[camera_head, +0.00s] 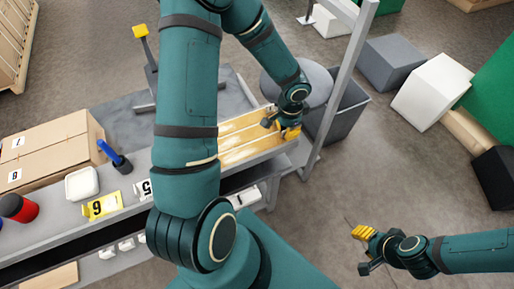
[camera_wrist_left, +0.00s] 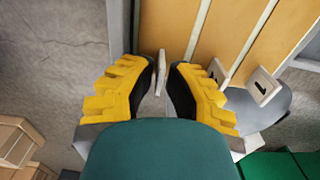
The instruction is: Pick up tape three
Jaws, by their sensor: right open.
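My left gripper (camera_head: 283,126) is over the right end of the tan-yellow slatted surface on the bench. In the left wrist view its yellow fingers (camera_wrist_left: 162,72) are close together. A thin white piece (camera_wrist_left: 160,70) stands nearly edge-on between the fingertips; I cannot tell whether both pads press on it. No number is readable on it, and I cannot identify it as tape three. To its right are two pale tags (camera_wrist_left: 217,73), one marked 1 (camera_wrist_left: 262,86). My right gripper (camera_head: 363,250) is open and empty above the floor at the lower right.
Tan-yellow lanes (camera_wrist_left: 228,28) run along the bench. Yellow 6 (camera_head: 102,206) and white 5 (camera_head: 144,189) markers stand to the left, near a white dish (camera_head: 82,183) and blue-handled tool (camera_head: 116,159). A grey bin (camera_head: 345,108) and upright post (camera_head: 345,75) stand close right.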

